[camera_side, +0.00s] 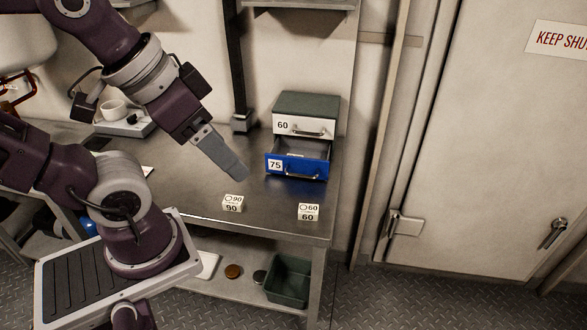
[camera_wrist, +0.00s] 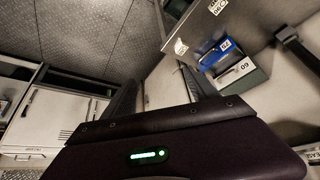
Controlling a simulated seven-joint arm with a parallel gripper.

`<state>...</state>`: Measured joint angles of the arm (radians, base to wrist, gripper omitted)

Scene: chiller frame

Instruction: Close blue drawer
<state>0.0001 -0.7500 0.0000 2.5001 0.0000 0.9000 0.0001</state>
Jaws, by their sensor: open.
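The blue drawer (camera_side: 297,167) is the lower drawer of a small cabinet (camera_side: 306,103) on the metal table. It carries a "75" label and a metal handle, and it is pulled out towards the table's front edge, its inside partly showing. The white upper drawer (camera_side: 304,125), labelled "60", is shut. My gripper (camera_side: 238,172) hangs over the table to the left of the blue drawer, apart from it. In the wrist view the fingers (camera_wrist: 160,88) are spread, with nothing seen between them, and the blue drawer (camera_wrist: 216,54) shows beyond the right finger.
Two small white blocks, marked "90" (camera_side: 232,203) and "60" (camera_side: 308,212), stand on the table near its front edge. A cup (camera_side: 113,109) sits at the back left. A dark vertical post (camera_side: 238,70) stands behind the table. A green bin (camera_side: 288,280) is on the lower shelf.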

